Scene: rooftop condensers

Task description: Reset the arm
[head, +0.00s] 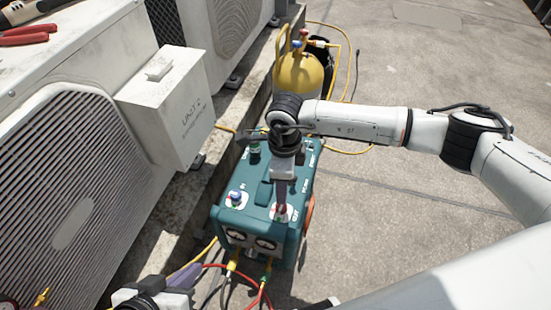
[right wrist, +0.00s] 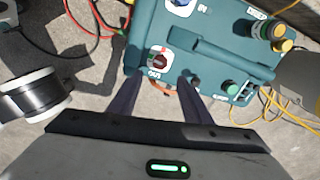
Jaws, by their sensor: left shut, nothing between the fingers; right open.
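The teal machine (head: 262,205) stands on the concrete, with knobs on top and two gauges on its front. My right gripper (head: 282,210) points down over its top, beside the red-marked OUT knob. In the right wrist view, the two dark fingers (right wrist: 158,88) are apart with nothing between them, and the OUT knob (right wrist: 159,58) lies just beyond their tips. I cannot tell whether they touch the machine. My left gripper (head: 186,273) is low in the head view, in front of the machine and to its left. It is shut and empty, near the hoses.
A yellow cylinder (head: 298,78) stands behind the machine. Condenser units, one with a UNIT 2 box (head: 172,103), line the left. Red and yellow hoses (head: 262,292) hang at the machine's front. Red-handled pliers (head: 28,36) lie on the near unit. Open concrete (head: 400,215) is at right.

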